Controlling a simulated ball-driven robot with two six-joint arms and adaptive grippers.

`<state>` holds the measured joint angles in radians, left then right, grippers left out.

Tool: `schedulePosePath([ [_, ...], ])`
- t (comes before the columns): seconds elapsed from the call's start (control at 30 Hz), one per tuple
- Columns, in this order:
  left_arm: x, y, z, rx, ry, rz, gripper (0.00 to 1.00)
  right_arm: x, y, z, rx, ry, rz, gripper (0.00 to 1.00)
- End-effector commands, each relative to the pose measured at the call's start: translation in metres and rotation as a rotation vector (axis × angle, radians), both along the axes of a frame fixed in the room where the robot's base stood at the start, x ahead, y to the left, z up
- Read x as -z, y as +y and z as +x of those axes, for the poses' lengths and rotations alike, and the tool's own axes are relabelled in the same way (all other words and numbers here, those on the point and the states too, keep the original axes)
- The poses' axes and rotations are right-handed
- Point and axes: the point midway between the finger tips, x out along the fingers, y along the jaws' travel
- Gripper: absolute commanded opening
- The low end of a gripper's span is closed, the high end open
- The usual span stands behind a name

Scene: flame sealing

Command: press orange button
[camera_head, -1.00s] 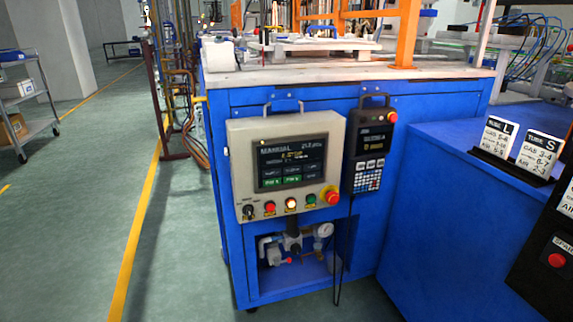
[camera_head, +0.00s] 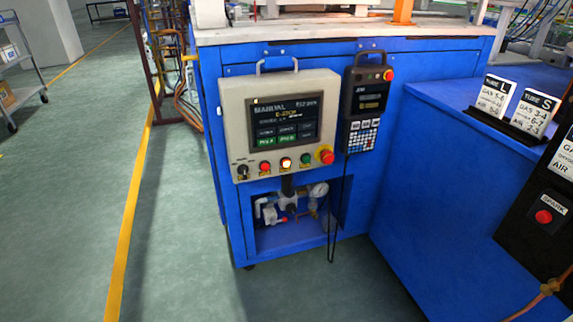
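A beige control panel (camera_head: 331,100) is mounted on the front of the blue cabinet. Its screen (camera_head: 284,122) is lit and reads MANUAL. Below the screen is a row of controls: a black switch (camera_head: 242,172), a red button (camera_head: 265,167), a glowing white-orange button (camera_head: 286,163), a green button (camera_head: 305,159) and a larger red knob (camera_head: 326,156) with a yellow collar. The glowing button is the one that looks orange, and nothing covers it. Neither of my grippers is in view.
A black keypad pendant (camera_head: 366,95) hangs right of the panel, its cable trailing to the floor. A blue bench (camera_head: 420,170) juts forward at right, with a red SPARK button (camera_head: 543,217). An orange cord (camera_head: 548,288) shows at lower right.

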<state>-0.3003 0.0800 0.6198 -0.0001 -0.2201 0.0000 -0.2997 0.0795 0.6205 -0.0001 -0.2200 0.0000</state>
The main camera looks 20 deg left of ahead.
Motion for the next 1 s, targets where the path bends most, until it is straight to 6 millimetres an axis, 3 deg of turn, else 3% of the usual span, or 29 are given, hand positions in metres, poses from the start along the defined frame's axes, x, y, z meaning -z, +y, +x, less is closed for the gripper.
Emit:
schedulePosePath([
  [0.13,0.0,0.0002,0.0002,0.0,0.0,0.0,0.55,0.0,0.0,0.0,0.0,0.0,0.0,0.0],
  [0.57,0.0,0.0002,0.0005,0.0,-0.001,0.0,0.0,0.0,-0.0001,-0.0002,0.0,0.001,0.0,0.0],
  [1.0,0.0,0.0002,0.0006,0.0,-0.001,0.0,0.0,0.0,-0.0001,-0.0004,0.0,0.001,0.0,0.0],
])
